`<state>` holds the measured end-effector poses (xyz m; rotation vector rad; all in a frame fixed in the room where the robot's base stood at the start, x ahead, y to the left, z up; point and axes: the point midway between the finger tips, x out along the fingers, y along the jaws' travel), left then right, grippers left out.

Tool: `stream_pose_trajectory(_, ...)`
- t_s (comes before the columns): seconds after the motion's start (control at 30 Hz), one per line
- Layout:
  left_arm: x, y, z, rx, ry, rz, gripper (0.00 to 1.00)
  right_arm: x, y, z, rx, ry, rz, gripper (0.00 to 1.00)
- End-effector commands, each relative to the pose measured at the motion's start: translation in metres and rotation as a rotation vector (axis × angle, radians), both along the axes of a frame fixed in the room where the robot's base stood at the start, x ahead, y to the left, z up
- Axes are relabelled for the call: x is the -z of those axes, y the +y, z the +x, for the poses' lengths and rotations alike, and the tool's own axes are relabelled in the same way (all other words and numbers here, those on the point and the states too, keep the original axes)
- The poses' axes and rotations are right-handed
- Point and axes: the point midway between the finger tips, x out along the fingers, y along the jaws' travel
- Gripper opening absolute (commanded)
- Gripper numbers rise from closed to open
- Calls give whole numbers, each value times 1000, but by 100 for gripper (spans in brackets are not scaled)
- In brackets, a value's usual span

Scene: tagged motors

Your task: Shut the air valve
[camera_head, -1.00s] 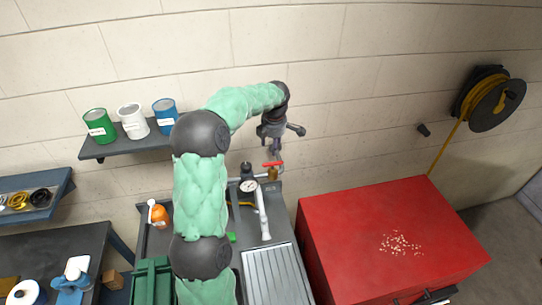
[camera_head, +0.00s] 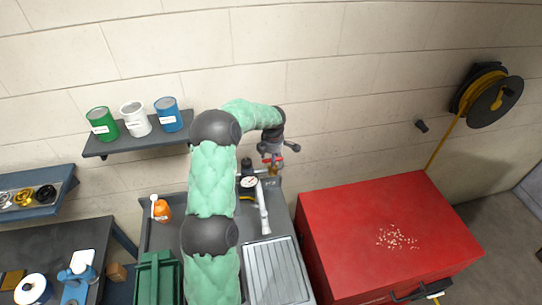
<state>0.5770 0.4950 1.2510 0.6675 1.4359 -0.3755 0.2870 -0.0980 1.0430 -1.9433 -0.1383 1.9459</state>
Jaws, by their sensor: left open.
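The air valve (camera_head: 272,171) is a small brass body with a red handle (camera_head: 268,162), on a pipe at the back of the grey bench near the wall. A round pressure gauge (camera_head: 249,182) and a pale pipe (camera_head: 263,210) are beside it. My left gripper (camera_head: 271,159) points down over the valve, its open fingers at the red handle. I cannot tell whether they touch it. The gripper partly hides the handle. My right gripper is not in view.
A red cabinet (camera_head: 385,235) stands right of the bench. A shelf (camera_head: 135,144) with green, white and blue cans is on the wall at left. An orange bottle (camera_head: 161,209) and a green crate (camera_head: 157,277) are on the bench's left. A hose reel (camera_head: 490,98) hangs at right.

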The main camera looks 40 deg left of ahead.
Motion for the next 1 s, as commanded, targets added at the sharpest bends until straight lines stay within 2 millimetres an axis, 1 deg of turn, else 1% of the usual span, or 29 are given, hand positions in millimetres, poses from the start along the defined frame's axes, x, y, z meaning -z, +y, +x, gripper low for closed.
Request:
stream_pose_trajectory(0.1,0,0,0,0,0,0,51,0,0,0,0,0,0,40)
stream_pose_trajectory(0.13,0,0,0,0,0,0,46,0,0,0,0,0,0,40)
stream_pose_trajectory(0.17,0,0,0,0,0,0,37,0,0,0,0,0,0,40)
stream_pose_trajectory(0.2,0,0,0,0,0,0,26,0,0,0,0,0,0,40)
stream_pose_trajectory(0.3,0,0,0,0,0,0,0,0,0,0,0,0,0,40)
stream_pose_trajectory(0.5,0,0,0,3,0,0,0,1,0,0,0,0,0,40)
stream_pose_trajectory(0.67,1,0,0,32,-1,-1,0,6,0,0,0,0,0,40)
stream_pose_trajectory(0.87,3,1,1,131,-3,0,0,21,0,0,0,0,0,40)
stream_pose_trajectory(1.0,3,1,1,241,-3,0,0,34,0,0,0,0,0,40)
